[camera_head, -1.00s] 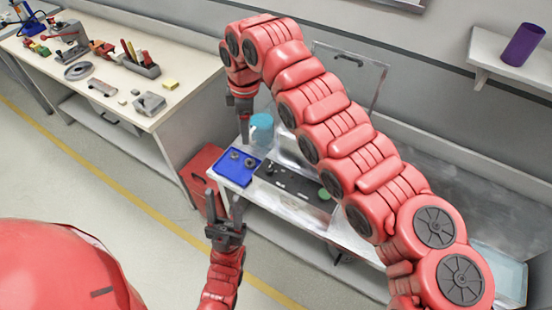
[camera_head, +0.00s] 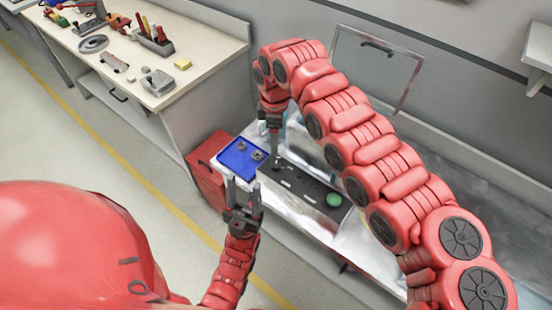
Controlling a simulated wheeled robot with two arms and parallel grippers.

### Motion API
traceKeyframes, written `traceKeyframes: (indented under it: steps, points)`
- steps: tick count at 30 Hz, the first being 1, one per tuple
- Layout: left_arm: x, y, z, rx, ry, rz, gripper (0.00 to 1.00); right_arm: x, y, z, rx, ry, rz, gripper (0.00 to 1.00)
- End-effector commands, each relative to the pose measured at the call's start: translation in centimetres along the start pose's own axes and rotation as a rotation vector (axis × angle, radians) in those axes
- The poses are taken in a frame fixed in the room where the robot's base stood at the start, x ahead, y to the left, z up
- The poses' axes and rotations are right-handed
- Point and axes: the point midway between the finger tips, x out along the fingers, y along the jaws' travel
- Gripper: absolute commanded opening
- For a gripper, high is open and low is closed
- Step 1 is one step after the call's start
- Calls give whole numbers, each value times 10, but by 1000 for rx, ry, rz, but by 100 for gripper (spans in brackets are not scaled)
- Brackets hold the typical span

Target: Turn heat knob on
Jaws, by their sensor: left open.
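A black control panel (camera_head: 300,184) lies on the bench, with pale slot marks and a green round button (camera_head: 334,200) at its right end. I cannot make out clearly which part is the heat knob. My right gripper (camera_head: 275,158) points down at the panel's left end, beside the blue tray. Its fingers overlap in this view, so its opening is unclear, and it hides part of the panel. My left gripper (camera_head: 243,194) is open and empty, fingers up, in front of the bench and apart from the panel.
A blue tray (camera_head: 231,170) with two dark round parts sits left of the panel. A red cabinet (camera_head: 205,166) stands beside the bench. A tool table (camera_head: 205,55) is at the upper left. A clear upright panel (camera_head: 391,51) stands behind. The floor at left is free.

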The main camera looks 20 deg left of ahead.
Motion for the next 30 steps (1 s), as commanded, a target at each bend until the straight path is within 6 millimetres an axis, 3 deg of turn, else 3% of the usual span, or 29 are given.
traceKeyframes:
  steps: [1,9,15,28,30]
  points:
    - [9,0,-2,0,0,0,50,10,-2,0,0,-1,-8,69]
    - [27,-1,-4,0,0,0,50,74,-2,-1,0,0,-6,69]
    - [30,-2,-5,0,0,0,50,105,0,-1,1,1,-2,69]
    - [31,-2,-5,0,0,0,50,116,0,1,1,-1,1,69]
    - [31,-2,-5,0,0,0,50,116,0,1,1,-1,0,60]
